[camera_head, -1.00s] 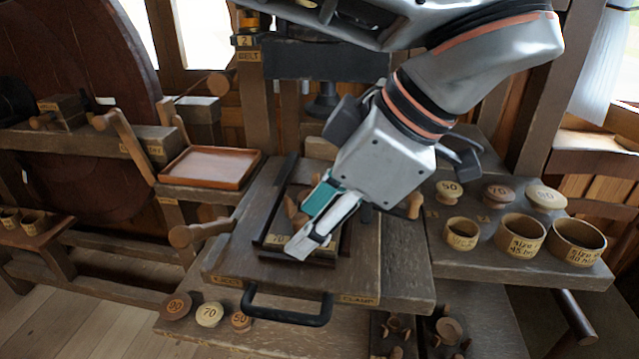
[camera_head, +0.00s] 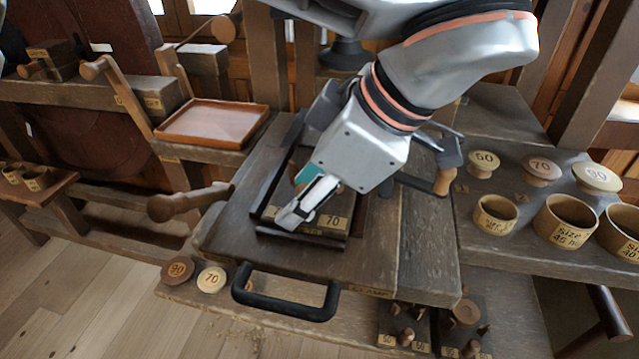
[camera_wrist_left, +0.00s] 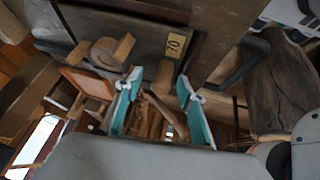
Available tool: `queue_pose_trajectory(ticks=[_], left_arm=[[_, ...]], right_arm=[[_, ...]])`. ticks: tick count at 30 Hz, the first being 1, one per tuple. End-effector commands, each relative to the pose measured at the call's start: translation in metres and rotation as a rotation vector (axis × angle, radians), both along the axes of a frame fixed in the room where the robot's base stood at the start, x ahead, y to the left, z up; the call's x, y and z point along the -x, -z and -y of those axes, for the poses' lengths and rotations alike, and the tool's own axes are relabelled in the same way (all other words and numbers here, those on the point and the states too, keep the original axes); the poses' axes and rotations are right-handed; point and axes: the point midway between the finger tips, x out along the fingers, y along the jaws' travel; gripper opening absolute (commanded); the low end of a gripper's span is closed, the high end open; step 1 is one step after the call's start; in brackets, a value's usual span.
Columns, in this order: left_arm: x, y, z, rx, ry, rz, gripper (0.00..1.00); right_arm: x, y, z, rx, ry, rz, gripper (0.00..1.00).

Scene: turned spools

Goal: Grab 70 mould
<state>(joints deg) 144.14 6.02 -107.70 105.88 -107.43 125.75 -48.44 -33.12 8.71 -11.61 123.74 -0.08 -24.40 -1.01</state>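The 70 mould (camera_head: 333,222) is a dark, low block with a tan "70" label on its front. It lies between dark rails on the wooden bench (camera_head: 375,250). My left gripper (camera_head: 298,205), with teal pads and pale fingers, hangs over the mould and hides much of it in the head view. In the left wrist view, the fingers (camera_wrist_left: 160,80) are apart with no held object visible between them. The mould's label (camera_wrist_left: 175,43) and brown wooden pieces (camera_wrist_left: 108,50) show beyond the fingertips. I cannot tell whether a finger touches the mould. My right gripper is not in view.
A black handle (camera_head: 285,300) sticks out at the bench front. A wooden lever (camera_head: 190,203) is left of the mould, a reddish tray (camera_head: 212,125) behind left. Numbered knobs (camera_head: 540,170) and round cups (camera_head: 565,222) stand on the right shelf. Numbered discs (camera_head: 211,280) lie at front left.

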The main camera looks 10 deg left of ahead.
Motion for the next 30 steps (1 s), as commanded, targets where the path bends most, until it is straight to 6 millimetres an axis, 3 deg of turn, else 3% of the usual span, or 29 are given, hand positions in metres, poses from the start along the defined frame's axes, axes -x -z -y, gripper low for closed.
queue_pose_trajectory(ticks=[8, 12, 13, 30], left_arm=[[-0.0002, 0.0007, -0.0012, 0.0, 0.0, 0.004, 0.39], [-0.0002, 0.0007, -0.0013, 0.0, 0.001, 0.003, 0.03], [-0.0002, 0.0008, -0.0012, 0.0, 0.001, 0.003, 0.0], [-0.0011, -0.0015, -0.0008, 0.001, 0.002, 0.006, 0.0]], right_arm=[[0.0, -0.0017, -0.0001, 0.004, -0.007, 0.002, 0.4], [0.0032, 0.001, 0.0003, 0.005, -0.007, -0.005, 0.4], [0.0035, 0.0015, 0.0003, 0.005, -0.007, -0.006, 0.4], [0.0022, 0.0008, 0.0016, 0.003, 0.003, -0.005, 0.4]])
